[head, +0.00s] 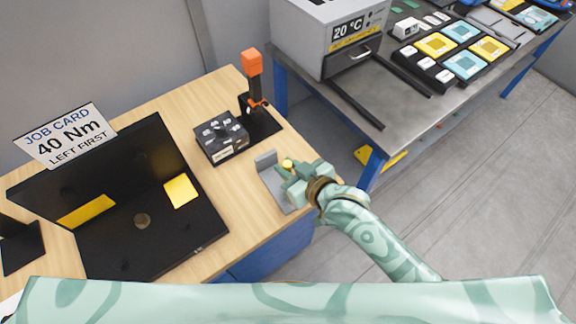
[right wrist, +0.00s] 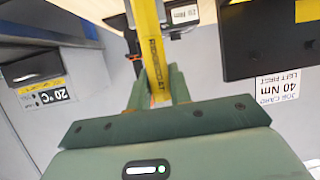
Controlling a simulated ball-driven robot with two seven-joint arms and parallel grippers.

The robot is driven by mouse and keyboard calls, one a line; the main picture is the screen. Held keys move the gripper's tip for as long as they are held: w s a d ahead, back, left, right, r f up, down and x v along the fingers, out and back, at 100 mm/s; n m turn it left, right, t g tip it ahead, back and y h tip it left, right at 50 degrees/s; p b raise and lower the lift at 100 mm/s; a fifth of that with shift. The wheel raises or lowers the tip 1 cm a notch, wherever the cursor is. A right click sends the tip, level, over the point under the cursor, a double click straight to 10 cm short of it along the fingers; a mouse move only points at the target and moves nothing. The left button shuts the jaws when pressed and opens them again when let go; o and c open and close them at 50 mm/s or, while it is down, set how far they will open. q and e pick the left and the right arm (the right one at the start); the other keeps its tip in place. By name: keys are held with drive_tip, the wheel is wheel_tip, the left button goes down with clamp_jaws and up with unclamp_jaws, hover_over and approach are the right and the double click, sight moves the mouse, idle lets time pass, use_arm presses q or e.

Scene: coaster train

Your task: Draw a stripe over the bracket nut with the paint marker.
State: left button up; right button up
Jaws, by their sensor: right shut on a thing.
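My right gripper (head: 290,172) is over the front right part of the wooden bench, shut on a yellow marker (head: 287,162). In the right wrist view the yellow marker (right wrist: 156,55), with dark lettering, stands between the two green fingers (right wrist: 160,88). Beside the gripper is a grey angled metal piece (head: 268,182) with a short upright plate; my gripper partly covers it. I cannot tell whether the marker touches it. I cannot make out the bracket nut for certain. My left gripper is not in view.
A black folded panel (head: 120,240) with yellow patches and a job card (head: 65,136) stand at left. A black box (head: 221,138) and an orange-topped tool (head: 252,64) on a black stand are behind the gripper. A metal table (head: 390,115) stands at right.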

drive_tip(key=shift+f, duration=0.7)
idle(0.3)
drive_tip(key=shift+r, duration=0.1)
drive_tip(key=shift+f, duration=0.4)
idle(1.0)
drive_tip(key=shift+s+d+p, duration=0.25)
drive_tip(key=shift+s+p, duration=0.1)
idle(0.3)
drive_tip(key=shift+r, duration=0.1)
